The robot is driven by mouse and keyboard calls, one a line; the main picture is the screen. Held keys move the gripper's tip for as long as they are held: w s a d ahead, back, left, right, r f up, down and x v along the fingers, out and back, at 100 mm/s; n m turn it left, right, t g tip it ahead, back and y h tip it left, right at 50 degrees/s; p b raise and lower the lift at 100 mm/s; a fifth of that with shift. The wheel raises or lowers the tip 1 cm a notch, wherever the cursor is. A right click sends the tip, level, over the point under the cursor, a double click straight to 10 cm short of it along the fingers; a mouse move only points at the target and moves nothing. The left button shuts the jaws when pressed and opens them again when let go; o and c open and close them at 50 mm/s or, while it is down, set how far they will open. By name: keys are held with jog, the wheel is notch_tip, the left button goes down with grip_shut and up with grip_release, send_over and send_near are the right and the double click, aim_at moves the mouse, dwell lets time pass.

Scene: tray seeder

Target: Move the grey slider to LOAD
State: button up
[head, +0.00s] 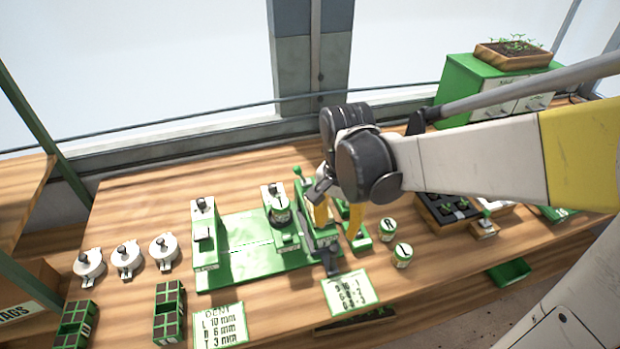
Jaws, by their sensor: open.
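The green tray seeder (240,262) stands on the wooden bench. My gripper (339,228) hangs over its right end, its two yellow fingers spread apart with nothing seen held between them. A dark grey piece (329,261), perhaps the grey slider, lies on the seeder's right-hand track, below and slightly left of the fingers. The fingers and wrist hide part of this track. I cannot tell whether a finger touches it, and no LOAD mark can be read.
A green-knobbed lever (298,172) stands close left of my wrist. Two labelled tins (402,255) stand right of the fingers. Three white round pieces (127,259) sit at left. A green-edged card (350,292) lies in front. A dark tray (446,209) is at right.

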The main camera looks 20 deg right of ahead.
aim_at(333, 247)
notch_tip(333, 247, down, 10)
jog(key=b, duration=0.3)
jog(key=shift+r, duration=0.2)
jog(key=shift+a, duration=0.1)
grip_shut()
